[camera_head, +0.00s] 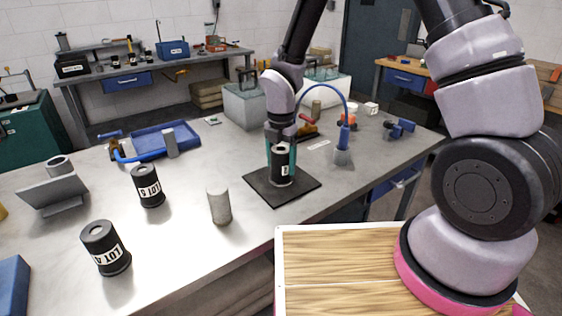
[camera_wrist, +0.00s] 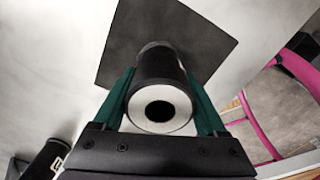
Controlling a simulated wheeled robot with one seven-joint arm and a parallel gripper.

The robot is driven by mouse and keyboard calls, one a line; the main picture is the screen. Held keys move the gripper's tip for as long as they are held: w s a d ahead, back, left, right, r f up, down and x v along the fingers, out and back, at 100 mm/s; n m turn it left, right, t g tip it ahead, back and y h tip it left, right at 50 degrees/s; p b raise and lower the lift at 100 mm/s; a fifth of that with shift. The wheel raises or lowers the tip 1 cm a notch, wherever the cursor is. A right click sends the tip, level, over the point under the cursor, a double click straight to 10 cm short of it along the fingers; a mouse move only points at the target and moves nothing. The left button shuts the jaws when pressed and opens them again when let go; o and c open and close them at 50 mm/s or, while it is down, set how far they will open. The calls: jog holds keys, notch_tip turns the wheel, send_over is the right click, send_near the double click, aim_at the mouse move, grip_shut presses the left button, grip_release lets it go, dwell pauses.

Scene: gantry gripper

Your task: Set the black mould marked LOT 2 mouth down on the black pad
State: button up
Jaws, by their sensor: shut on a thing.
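My gripper (camera_head: 281,160) is shut on a black cylindrical mould (camera_head: 280,170), whose white label is mostly hidden, so its lot mark cannot be read. The mould stands upright between the green fingers, over the middle of the square black pad (camera_head: 259,188). Its lower end looks at or just above the pad; I cannot tell if they touch. In the wrist view, the mould (camera_wrist: 158,68) shows a pale end face with a dark round hole towards the camera. The pad (camera_wrist: 205,42) lies beyond it.
Two black labelled moulds stand left on the table, one marked LOT 5 (camera_head: 149,188), another (camera_head: 106,250) nearer. A grey cylinder (camera_head: 219,206) stands left of the pad. A blue hose stand (camera_head: 342,154) is behind right. A blue tray (camera_head: 155,138) lies behind left.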

jog(key=o, duration=1.3)
jog(key=d+r+m+t, duration=0.1)
jog(key=d+r+m, duration=0.3)
jog(key=r, duration=0.6)
jog(key=d+r+m+t, duration=0.1)
jog(key=d+r+m, duration=0.25)
jog(key=r, duration=0.55)
jog(key=s+d+r+m+t, duration=0.1)
jog(key=s+d+r+m, duration=0.3)
jog(key=m, duration=0.4)
jog(key=s+d+r+m+t+y, duration=0.1)
jog(key=s+d+r+m, duration=0.3)
jog(key=m, duration=0.5)
jog(key=s+d+r+m+t+y, duration=0.1)
jog(key=s+d+r+m+t, duration=0.2)
jog(key=d+r+m, duration=0.4)
jog(key=shift+s+d+r+m, duration=0.15)
jog(key=shift+s+r+m, duration=0.45)
jog(key=shift+r+m, duration=0.25)
